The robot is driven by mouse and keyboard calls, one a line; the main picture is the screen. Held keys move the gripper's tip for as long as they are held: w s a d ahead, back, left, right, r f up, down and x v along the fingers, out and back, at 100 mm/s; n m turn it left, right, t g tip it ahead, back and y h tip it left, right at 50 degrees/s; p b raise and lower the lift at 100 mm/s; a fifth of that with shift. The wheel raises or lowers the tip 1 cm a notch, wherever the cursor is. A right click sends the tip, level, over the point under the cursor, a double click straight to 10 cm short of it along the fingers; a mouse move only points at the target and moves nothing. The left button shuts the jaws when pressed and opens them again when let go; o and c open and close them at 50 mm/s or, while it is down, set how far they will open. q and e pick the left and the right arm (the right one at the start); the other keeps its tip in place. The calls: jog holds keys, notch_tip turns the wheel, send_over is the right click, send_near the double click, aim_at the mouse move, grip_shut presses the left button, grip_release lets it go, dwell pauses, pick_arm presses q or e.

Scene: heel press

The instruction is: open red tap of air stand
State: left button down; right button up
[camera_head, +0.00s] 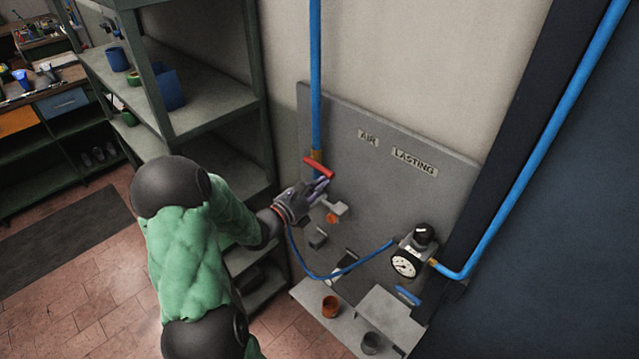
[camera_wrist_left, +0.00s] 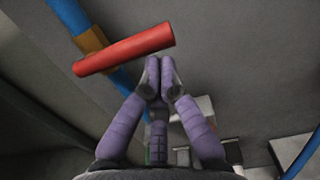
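The red tap (camera_head: 319,167) is a bar-shaped handle at the lower end of the blue vertical pipe (camera_head: 315,80), on the grey panel of the air stand (camera_head: 345,125). In the left wrist view the red tap (camera_wrist_left: 125,49) lies slantwise across the blue pipe and its brass fitting (camera_wrist_left: 92,40). My left gripper (camera_head: 322,184) is just below the tap's right end. Its purple fingers (camera_wrist_left: 160,72) are closed together with nothing visible between them. The fingertips are close to the handle's right end; whether they touch it I cannot tell. My right gripper is not in view.
A pressure gauge (camera_head: 404,263) with a black knob sits lower right on the panel. A blue hose (camera_head: 340,270) loops below my gripper. Green metal shelving (camera_head: 215,110) stands left of the panel. A small ledge holds an orange-brown cup (camera_head: 331,306) and a grey cup (camera_head: 371,343).

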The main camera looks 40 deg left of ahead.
pick_arm(q)
jog(key=shift+r, duration=0.25)
notch_tip(320, 180, up, 5)
jog(key=n+p, duration=0.7)
jog(key=p, duration=0.2)
jog(key=shift+d+p, duration=0.1)
jog(key=shift+p, duration=0.3)
notch_tip(320, 180, up, 4)
jog(key=n+p, duration=0.8)
jog(key=p, duration=0.2)
send_over(320, 170)
jog(key=s+a, duration=0.2)
jog(key=a, duration=0.1)
jog(key=shift+w+d+r+y, duration=0.1)
jog(key=shift+d+r+y, duration=0.1)
jog(key=shift+y, duration=0.1)
jog(key=shift+a, duration=0.15)
